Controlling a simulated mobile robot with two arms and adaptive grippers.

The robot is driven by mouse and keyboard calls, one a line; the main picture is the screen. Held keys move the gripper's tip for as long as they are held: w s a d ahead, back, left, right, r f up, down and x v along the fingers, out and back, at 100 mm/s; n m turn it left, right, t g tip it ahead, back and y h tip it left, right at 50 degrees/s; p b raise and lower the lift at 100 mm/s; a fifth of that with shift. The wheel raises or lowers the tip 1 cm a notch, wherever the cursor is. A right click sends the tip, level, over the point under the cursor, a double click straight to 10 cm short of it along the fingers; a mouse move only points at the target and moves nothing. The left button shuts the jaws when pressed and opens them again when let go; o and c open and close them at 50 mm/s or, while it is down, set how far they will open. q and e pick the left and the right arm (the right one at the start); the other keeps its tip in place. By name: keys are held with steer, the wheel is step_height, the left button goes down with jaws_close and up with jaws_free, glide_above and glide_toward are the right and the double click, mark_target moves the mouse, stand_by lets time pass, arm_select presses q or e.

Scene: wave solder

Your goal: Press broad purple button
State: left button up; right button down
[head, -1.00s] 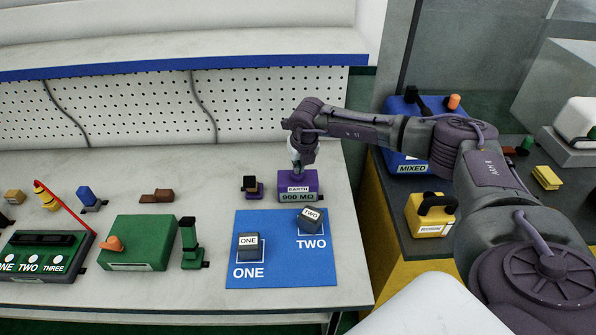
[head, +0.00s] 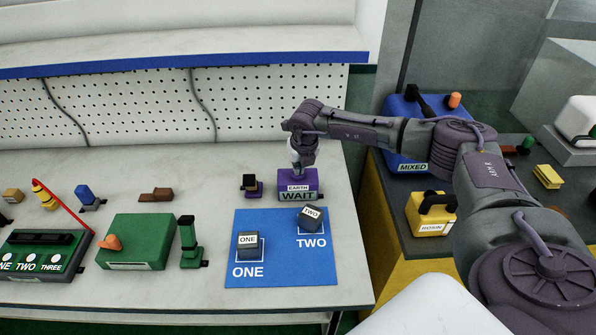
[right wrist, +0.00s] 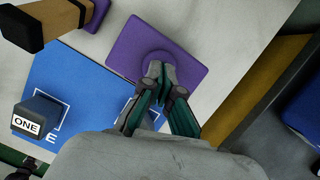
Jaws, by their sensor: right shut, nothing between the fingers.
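A purple box (head: 312,179) labelled EARTH stands on the bench, and its front display reads WAIT. In the right wrist view the box's top (right wrist: 189,37) shows a broad round purple button (right wrist: 145,65). My right gripper (head: 296,169) points down at the top of the box. In the right wrist view its closed fingertips (right wrist: 161,73) lie over the button and hide part of it, and they appear to touch it. The gripper is shut and empty. My left gripper is not in view.
A small purple block with a dark top (head: 252,186) stands just left of the box. A blue mat (head: 275,270) with blocks ONE (head: 248,246) and TWO (head: 310,219) lies in front. Green devices (head: 137,243) stand further left. The bench's right edge is close.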

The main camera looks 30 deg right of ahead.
steer(key=shift+f, duration=0.1)
steer(key=shift+r+p, duration=2)
steer(key=shift+r, duration=1.05)
steer(key=shift+r, duration=0.15)
steer(key=v, duration=1.1)
steer(key=shift+s+r, duration=0.25)
steer(key=shift+r, duration=0.05)
